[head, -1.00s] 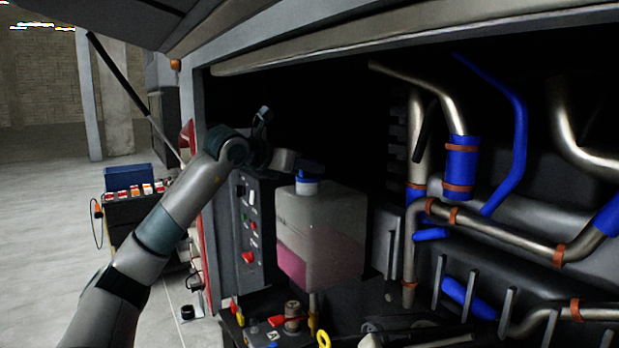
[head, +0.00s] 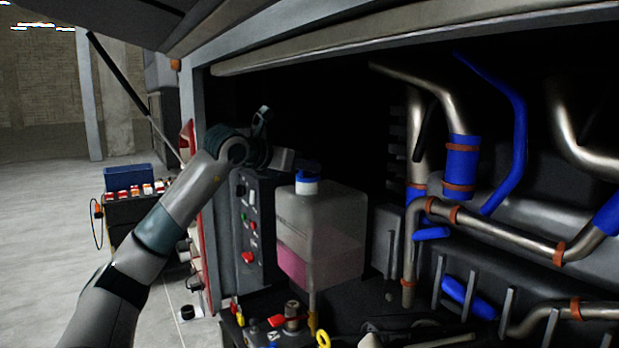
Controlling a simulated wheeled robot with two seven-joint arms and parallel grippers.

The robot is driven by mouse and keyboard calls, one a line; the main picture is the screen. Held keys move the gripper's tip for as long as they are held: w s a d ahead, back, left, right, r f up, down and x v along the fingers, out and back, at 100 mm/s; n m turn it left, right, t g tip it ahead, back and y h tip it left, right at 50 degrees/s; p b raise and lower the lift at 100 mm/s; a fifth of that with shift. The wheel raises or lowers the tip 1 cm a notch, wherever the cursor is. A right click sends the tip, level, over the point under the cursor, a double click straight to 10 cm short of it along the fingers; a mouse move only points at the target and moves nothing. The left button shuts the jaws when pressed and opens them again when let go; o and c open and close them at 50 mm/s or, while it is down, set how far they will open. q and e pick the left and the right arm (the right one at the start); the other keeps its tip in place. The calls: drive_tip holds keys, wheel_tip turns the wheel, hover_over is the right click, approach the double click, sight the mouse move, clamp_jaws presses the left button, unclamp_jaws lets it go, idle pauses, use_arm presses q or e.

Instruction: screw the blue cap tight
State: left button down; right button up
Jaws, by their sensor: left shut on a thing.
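The blue cap (head: 307,187) sits on the neck of a translucent white tank (head: 335,225) that holds some pink liquid. The tank stands inside the open engine bay, right of the black control panel. My left arm reaches in from the left, and my left gripper (head: 306,172) is at the top of the cap, shut on it. The fingers are dark and small against the black bay, so their exact grip is hard to see. Whether the cap sits level on its thread cannot be told. My right gripper is not in view.
The control panel (head: 252,220) with switches and a red knob stands close beside the tank's left. Metal pipes (head: 490,232) with blue hoses fill the right. Fittings (head: 292,315) lie below the tank. A cart (head: 140,205) with a blue bin stands outside on open floor.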

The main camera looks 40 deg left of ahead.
use_arm(q)
drive_tip(key=shift+m+h, duration=0.3)
drive_tip(key=shift+h, duration=0.1)
drive_tip(key=shift+a+m+h, duration=0.1)
drive_tip(key=shift+m+h, duration=0.2)
drive_tip(key=shift+m+h+p, duration=0.3)
drive_tip(key=shift+m+h, duration=0.3)
drive_tip(key=shift+h, duration=0.2)
drive_tip(key=shift+m+g+h+p, duration=0.9)
drive_tip(key=shift+m+h+p, duration=0.5)
drive_tip(key=shift+m+h, duration=0.3)
drive_tip(key=shift+f+h, duration=0.1)
drive_tip(key=shift+h, duration=0.2)
